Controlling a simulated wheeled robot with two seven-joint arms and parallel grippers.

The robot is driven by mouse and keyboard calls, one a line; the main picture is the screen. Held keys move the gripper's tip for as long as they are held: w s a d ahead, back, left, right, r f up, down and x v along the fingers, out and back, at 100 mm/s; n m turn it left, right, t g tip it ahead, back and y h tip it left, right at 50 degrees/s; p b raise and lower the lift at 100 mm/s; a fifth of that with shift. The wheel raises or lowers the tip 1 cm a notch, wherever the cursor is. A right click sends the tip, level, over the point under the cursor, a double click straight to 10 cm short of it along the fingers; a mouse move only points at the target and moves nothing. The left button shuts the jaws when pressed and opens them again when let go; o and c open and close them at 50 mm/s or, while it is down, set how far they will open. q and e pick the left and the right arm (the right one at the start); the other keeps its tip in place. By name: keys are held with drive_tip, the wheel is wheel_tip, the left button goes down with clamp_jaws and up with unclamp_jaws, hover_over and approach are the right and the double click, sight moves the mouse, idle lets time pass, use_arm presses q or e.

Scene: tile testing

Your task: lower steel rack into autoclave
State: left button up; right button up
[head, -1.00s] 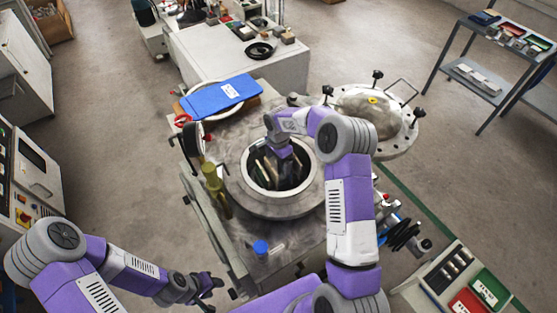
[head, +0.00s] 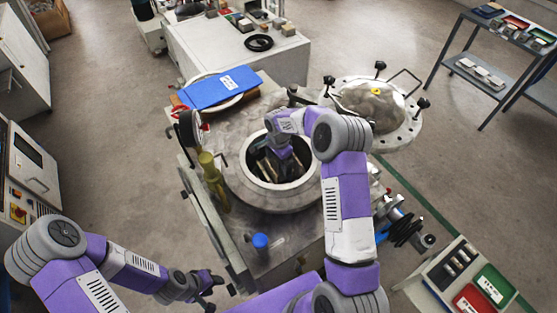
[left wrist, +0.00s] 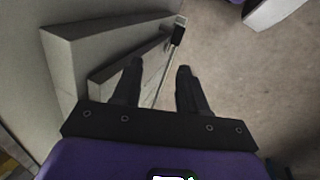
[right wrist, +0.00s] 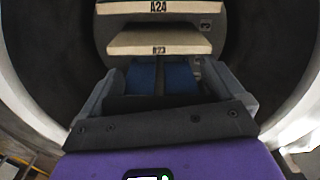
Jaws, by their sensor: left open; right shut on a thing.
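The autoclave (head: 239,187) stands at the centre of the head view with its round mouth open upward. My right gripper (head: 279,152) reaches down into the mouth, shut on the steel rack (head: 267,167). The rack is inside the dark chamber with pale tiles in it; most of its frame is hidden by my wrist and shadow. In the right wrist view, tiles marked A24 (right wrist: 158,8) and A23 (right wrist: 158,46) lie just beyond the fingers, with the curved chamber wall around them. My left gripper (head: 212,288) is open and empty, low at the left of the autoclave.
The round lid (head: 371,103) is swung open at the right of the mouth. A gauge (head: 190,129) and a brass valve (head: 209,168) stand by the left rim. A blue folder (head: 222,89) lies behind, a blue-capped item (head: 261,241) in front.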

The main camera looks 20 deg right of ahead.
drive_tip(key=shift+w+f+b, duration=0.1)
drive_tip(key=shift+f+b, duration=1.15)
drive_tip(key=shift+f, duration=0.55)
drive_tip(key=shift+f+b, duration=0.6)
drive_tip(key=shift+f, duration=0.2)
idle(0.4)
drive_tip(key=o, duration=1.5)
drive_tip(key=shift+f, duration=0.1)
wheel_tip(320, 180, up, 20)
drive_tip(key=p, duration=1.3)
drive_tip(key=shift+f, duration=0.1)
